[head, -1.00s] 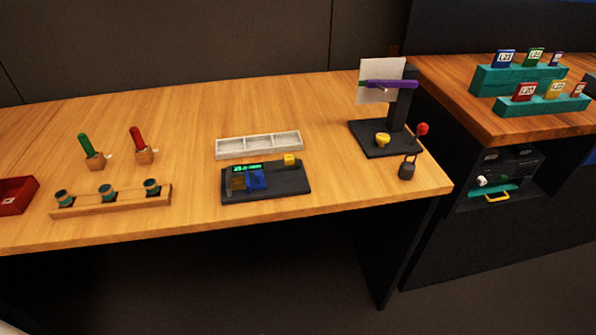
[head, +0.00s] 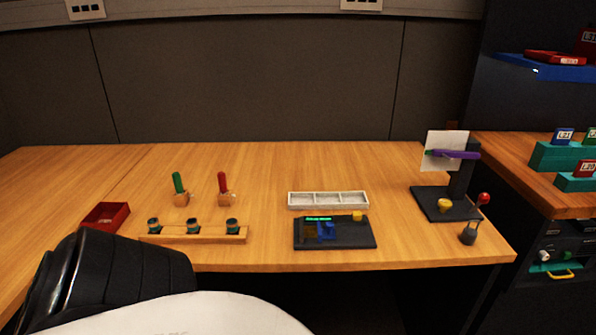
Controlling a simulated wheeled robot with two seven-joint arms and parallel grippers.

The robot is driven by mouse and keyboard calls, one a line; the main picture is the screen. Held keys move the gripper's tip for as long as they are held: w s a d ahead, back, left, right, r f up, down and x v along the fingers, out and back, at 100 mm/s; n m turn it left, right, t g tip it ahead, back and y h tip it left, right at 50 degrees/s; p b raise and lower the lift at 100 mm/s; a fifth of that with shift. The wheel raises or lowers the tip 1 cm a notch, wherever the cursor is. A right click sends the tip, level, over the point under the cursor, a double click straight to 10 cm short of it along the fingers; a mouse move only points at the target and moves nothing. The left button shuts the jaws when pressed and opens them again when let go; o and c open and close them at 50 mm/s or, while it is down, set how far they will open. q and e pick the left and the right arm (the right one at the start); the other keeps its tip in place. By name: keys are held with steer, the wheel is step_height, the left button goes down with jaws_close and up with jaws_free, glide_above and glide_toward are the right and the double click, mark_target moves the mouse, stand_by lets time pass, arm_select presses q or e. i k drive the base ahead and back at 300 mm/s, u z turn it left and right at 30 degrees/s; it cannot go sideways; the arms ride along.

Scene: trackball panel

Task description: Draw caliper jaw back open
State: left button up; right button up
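A dark gauge block with a lit green display (head: 318,218) lies near the front edge of the wooden table in the head view. It looks like the caliper. A blue piece (head: 326,231), which looks like its sliding jaw, sits left of the middle, close to a brownish block (head: 308,231). Whether these two touch is too small to tell. Neither of my grippers shows in the view.
A white three-part tray (head: 328,199) lies behind the gauge. A wooden rack (head: 180,238) with several dark cups is to its left, below a green-handled and a red-handled tool. A red bin (head: 106,215) lies further left. A black stand (head: 462,180) is at right.

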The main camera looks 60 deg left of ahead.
mark_target(329, 233)
steer(key=k, duration=0.45)
steer(key=u, duration=0.9)
